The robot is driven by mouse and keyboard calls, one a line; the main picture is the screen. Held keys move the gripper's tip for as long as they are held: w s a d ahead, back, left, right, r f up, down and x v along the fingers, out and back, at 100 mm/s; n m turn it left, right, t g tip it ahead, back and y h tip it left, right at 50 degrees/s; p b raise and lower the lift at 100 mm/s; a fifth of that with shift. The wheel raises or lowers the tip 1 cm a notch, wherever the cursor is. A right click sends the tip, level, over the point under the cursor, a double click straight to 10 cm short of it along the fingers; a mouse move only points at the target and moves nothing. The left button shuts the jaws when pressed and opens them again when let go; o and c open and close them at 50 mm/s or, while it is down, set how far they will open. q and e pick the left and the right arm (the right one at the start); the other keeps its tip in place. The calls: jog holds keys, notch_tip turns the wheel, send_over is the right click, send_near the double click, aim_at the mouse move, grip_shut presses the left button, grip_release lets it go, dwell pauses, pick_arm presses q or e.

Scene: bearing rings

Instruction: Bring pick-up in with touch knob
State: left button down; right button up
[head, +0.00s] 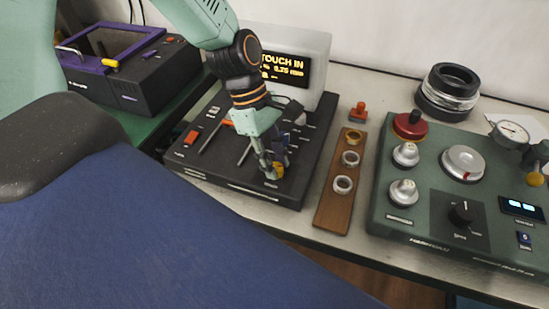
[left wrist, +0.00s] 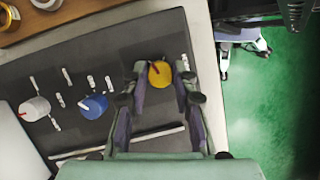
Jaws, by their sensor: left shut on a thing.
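The yellow knob (head: 277,172) sits near the front right of the black control panel (head: 243,188). My left gripper (head: 270,169) reaches down from above and is shut on this knob, partly hiding it in the head view. In the left wrist view the yellow knob (left wrist: 159,74) sits between the two fingertips and carries a red pointer line. A screen (head: 284,69) behind the panel shows yellow text with "TOUCH IN" and a value that looks like 0.75 mm.
A blue knob (left wrist: 93,106) and a pale knob (left wrist: 35,108) share the panel. A wooden strip (head: 332,202) with rings stands right of it, then a green machine (head: 406,225) with a dial gauge (head: 512,132). A black and purple device (head: 130,80) stands left.

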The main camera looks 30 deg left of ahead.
dwell(0.7)
pick_arm(q)
jog(key=m+g+p, duration=0.1)
jog(key=m+p, duration=0.1)
jog(key=m+g+p, duration=0.1)
jog(key=m+p, duration=0.1)
jog(key=m, duration=0.1)
jog(key=shift+d+y, duration=0.1)
jog(key=shift+y, duration=0.3)
jog(key=m+p, duration=0.2)
jog(key=m, duration=0.1)
jog(key=m+g+y+p, duration=0.1)
jog(key=m+p, duration=0.1)
jog(key=shift+w+d+m+g+y, duration=0.1)
jog(key=shift+m+g+y, duration=0.2)
jog(key=shift+m, duration=0.1)
jog(key=m+y+p, duration=0.1)
jog(key=m, duration=0.1)
jog(key=m+y+p, duration=0.1)
jog(key=m+p, duration=0.1)
jog(key=m, duration=0.1)
jog(key=shift+d+g, duration=0.15)
jog(key=shift+g, duration=0.15)
jog(key=shift+m+y+p, duration=0.8)
jog(key=shift+m+p, duration=0.25)
jog(key=shift+m, duration=1.35)
jog(key=shift+d+f, duration=0.1)
